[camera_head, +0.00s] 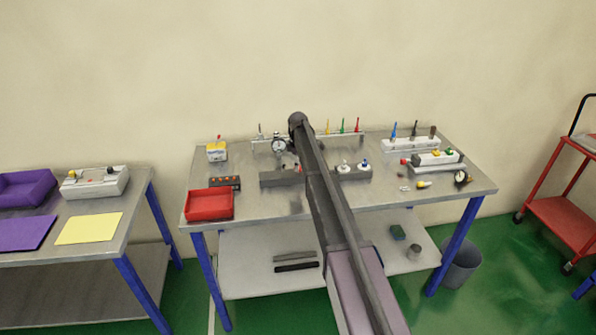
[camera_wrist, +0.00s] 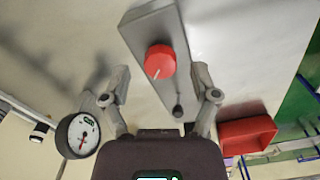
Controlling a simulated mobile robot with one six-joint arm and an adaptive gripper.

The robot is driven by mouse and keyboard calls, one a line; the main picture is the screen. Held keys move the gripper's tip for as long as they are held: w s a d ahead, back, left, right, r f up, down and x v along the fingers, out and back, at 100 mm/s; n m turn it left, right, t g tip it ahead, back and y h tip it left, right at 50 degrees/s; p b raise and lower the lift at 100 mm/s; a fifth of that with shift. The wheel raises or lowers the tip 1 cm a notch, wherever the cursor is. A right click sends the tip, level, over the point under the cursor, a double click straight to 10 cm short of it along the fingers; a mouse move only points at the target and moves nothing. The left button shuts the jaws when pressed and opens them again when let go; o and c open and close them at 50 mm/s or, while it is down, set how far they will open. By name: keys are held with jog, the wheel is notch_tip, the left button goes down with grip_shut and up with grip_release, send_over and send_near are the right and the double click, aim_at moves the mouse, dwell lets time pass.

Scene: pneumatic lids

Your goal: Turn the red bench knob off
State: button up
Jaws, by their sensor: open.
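The red knob (camera_wrist: 159,63) shows in the wrist view on the face of a long grey block (camera_wrist: 155,20). A pale pointer mark runs from the knob's middle towards its lower edge. A small dark post stands on the same block, below and right of the knob. My gripper (camera_wrist: 161,72) is open, with one finger on each side of the knob in the picture. I see no contact, and the depth gap is unclear.
A round gauge (camera_wrist: 80,135) is left of my gripper in the wrist view, and a red tray (camera_wrist: 246,136) is at right. On the bench (camera_head: 253,215), a dark button box (camera_head: 225,183) stands left, and white racks of small parts (camera_head: 410,146) stand right.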

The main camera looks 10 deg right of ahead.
jog(key=shift+f+b, duration=0.35)
jog(key=shift+f, duration=0.2)
grip_shut()
